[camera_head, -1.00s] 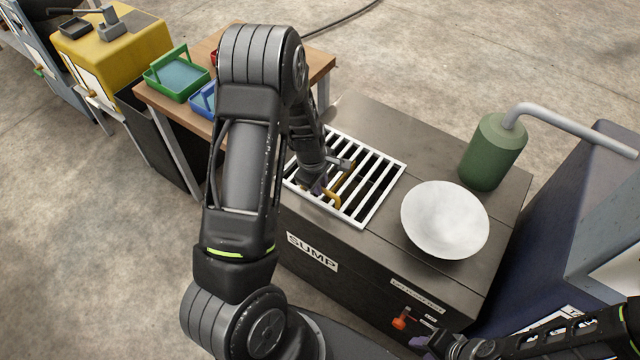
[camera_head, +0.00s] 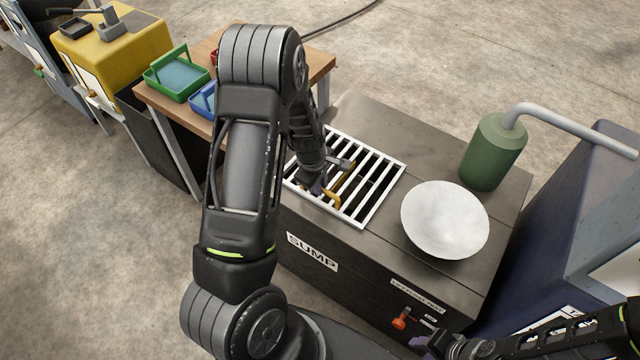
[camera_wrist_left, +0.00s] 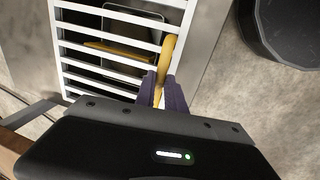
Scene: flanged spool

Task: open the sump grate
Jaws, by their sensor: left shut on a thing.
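The white barred sump grate (camera_head: 372,190) lies in the top of the dark sump box (camera_head: 350,265), and its bars also show in the left wrist view (camera_wrist_left: 75,52). A yellow handle (camera_wrist_left: 167,58) is at the grate's edge on my side. My left gripper (camera_wrist_left: 162,92) has its purple fingers shut on the yellow handle, and in the head view the gripper (camera_head: 325,190) is partly hidden by my arm. The grate looks flat in its opening. My right gripper (camera_head: 425,342) is low at the front of the box, its fingers too small to read.
A white bowl-like disc (camera_head: 445,220) sits right of the grate. A green cylinder (camera_head: 492,152) with a grey pipe stands behind it. A wooden table (camera_head: 190,112) with a green tray (camera_head: 177,76) stands at left.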

